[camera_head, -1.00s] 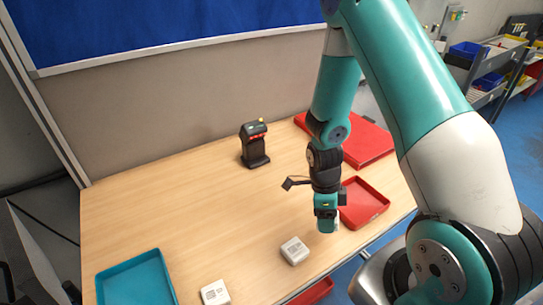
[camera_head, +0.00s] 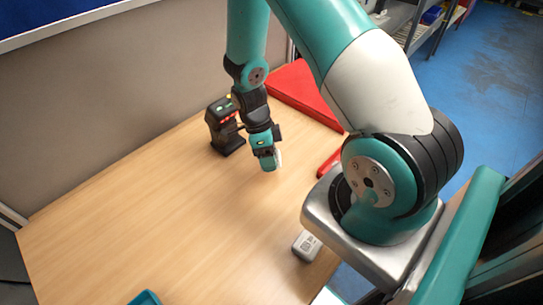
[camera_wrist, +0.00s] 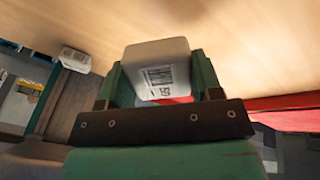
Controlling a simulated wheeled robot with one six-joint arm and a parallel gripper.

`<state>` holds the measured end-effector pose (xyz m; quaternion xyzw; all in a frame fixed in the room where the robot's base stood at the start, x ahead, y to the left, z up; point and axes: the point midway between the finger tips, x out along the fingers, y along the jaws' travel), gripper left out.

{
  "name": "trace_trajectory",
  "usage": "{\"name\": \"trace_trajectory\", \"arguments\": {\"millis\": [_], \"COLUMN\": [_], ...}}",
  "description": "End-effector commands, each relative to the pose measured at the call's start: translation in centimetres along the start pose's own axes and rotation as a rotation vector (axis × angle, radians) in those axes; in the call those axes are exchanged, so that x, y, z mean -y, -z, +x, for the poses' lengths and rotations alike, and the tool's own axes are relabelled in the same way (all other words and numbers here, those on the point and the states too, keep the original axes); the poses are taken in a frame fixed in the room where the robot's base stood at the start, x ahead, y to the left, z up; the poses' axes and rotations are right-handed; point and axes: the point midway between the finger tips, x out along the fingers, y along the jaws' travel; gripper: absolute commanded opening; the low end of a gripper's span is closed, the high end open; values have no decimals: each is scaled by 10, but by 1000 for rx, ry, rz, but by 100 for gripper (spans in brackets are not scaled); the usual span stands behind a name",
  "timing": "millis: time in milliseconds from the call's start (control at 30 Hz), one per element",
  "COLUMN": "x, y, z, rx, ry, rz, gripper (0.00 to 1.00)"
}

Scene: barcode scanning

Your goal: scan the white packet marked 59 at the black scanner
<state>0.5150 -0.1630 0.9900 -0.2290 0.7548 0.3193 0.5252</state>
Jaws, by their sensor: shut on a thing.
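My gripper (camera_head: 267,168) points down and is shut on a white packet (camera_wrist: 158,68), held between its teal fingers. The packet shows a dark barcode and digits in the wrist view; they look like 59 but are small and tilted. In the head view only a sliver of the packet (camera_head: 279,158) shows beside the fingers. The black scanner (camera_head: 226,137), with red lights on its head, stands upright on the table just left of and behind my gripper. The gripper and packet are close to it, partly in front; I cannot tell the exact gap.
Another white packet (camera_head: 306,246) lies near the table's front edge. A large red box (camera_head: 305,92) is at the back right, with a red tray (camera_head: 330,163) partly hidden by my arm. A teal tray (camera_head: 146,298) shows at the bottom. The left table is clear.

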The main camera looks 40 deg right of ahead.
Motion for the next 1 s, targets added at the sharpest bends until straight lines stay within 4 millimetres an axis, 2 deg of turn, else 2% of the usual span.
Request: {"name": "trace_trajectory", "arguments": {"millis": [33, 233, 533, 833, 1000], "x": [6, 19, 27, 26, 4], "y": [-6, -20, -28, -27, -4], "z": [7, 16, 18, 17, 1], "rx": [0, 0, 0, 0, -1], "ry": [0, 1, 0, 0, -2], "rz": [-1, -1, 0, 0, 1], "gripper": [31, 31, 31, 31, 31]}}
